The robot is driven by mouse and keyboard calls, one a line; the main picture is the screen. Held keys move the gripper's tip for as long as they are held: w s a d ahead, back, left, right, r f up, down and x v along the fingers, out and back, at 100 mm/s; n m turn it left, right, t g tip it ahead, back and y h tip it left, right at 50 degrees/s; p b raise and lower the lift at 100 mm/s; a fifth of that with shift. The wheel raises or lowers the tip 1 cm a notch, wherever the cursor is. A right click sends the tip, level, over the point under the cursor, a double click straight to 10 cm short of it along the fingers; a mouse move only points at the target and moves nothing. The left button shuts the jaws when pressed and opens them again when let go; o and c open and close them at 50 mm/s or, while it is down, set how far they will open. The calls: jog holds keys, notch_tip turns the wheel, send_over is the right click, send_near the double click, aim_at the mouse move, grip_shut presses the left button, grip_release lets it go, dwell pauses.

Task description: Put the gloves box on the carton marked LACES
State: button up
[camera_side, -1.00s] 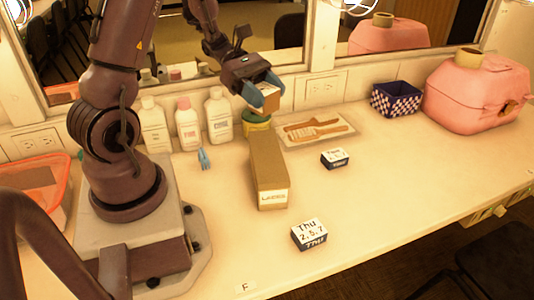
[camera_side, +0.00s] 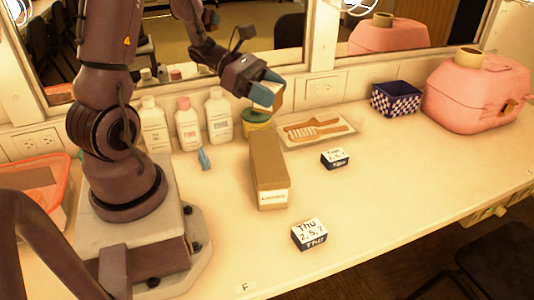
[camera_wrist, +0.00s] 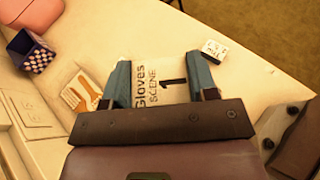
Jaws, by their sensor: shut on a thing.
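My gripper (camera_side: 266,87) is shut on the gloves box, its blue fingers on either side of it. The gloves box (camera_wrist: 158,80) shows a white face reading "Gloves", "SCENE" and "1" in the wrist view. In the side view it is a small, partly hidden block (camera_side: 272,102), held tilted above the counter near the mirror wall. The long brown carton (camera_side: 268,165) lies on the counter in front of the held box, with a white label on its near end; the label's word is blurred. The box is apart from the carton.
White bottles (camera_side: 218,115) and a green-yellow tin (camera_side: 256,122) stand behind the carton. A tray with brushes (camera_side: 315,130) lies to its right. Small dark boxes with white tops (camera_side: 310,233) (camera_side: 335,158) sit nearby. A checkered basket (camera_side: 396,100) and pink case (camera_side: 478,92) stand at right.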

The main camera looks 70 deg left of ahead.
aim_at(270, 155)
notch_tip(270, 155, down, 13)
jog(key=shift+r, duration=0.15)
dwell(0.4)
jog(key=o, duration=0.9)
jog(key=shift+o, duration=0.2)
